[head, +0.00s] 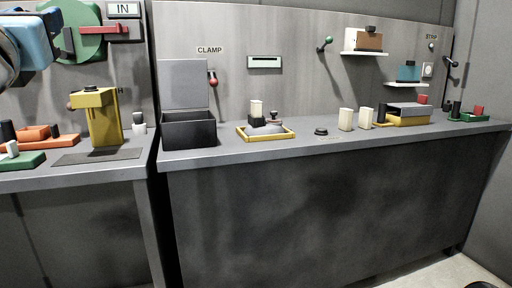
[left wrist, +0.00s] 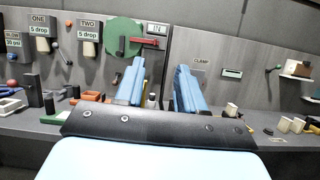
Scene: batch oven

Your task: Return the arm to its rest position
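My left arm shows in the head view only as a blue and grey part at the top left corner, in front of the wall and above the left bench. In the left wrist view my left gripper (left wrist: 160,66) has its two blue fingers spread apart. Nothing is between them, and they point toward the wall near the green disc (left wrist: 124,36). The fingers appear clear of the bench. My right gripper shows in neither view.
The left bench holds a yellow press-like device (head: 106,118) and orange and green trays. The right bench holds an open dark box (head: 188,132), a yellow-rimmed tray (head: 242,134), cream blocks (head: 345,119) and several small items. A gap separates the benches.

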